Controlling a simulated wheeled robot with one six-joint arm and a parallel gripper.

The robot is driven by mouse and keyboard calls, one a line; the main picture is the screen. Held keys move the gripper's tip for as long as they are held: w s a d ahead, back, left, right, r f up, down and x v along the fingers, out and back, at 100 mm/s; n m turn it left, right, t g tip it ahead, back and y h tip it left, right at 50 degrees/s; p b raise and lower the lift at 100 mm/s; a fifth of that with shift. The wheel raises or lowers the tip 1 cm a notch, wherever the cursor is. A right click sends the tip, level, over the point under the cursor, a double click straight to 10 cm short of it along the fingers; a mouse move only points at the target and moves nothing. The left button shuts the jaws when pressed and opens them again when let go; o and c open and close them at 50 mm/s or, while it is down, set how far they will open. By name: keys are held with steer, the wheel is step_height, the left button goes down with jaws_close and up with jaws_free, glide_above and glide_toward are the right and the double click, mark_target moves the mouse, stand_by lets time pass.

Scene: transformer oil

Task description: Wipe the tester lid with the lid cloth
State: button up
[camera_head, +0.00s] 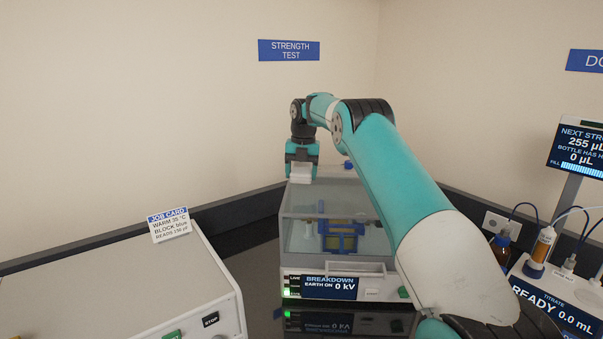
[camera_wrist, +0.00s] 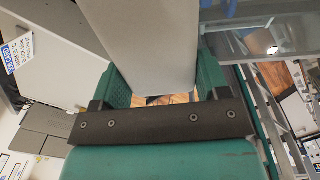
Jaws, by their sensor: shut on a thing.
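My gripper (camera_head: 301,157) is over the back left part of the tester and points down. It is shut on a pale, block-like lid cloth (camera_head: 301,174). In the wrist view the cloth (camera_wrist: 145,40) is a light grey slab between the two green fingers of my gripper (camera_wrist: 161,84). The tester lid (camera_head: 300,232) is clear and looks closed on the white tester (camera_head: 370,290). A blue frame shows inside through it. The cloth is at the lid's far left edge; I cannot tell whether it touches. My arm hides the tester's right side.
A white instrument (camera_head: 120,285) with a job card (camera_head: 169,224) stands at left. At right are a titrator (camera_head: 550,295), bottles, tubes and a raised screen (camera_head: 580,148). The wall is close behind the tester. Dark bench top shows left of the tester.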

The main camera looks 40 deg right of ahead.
steer(key=shift+s+d+r, duration=0.15)
steer(key=shift+d+r, duration=0.3)
steer(key=shift+r, duration=0.15)
steer(key=shift+s+d+r, duration=0.1)
steer(key=shift+d+r, duration=0.3)
steer(key=shift+r, duration=0.2)
steer(key=shift+d+r, duration=0.15)
steer(key=shift+d, duration=0.1)
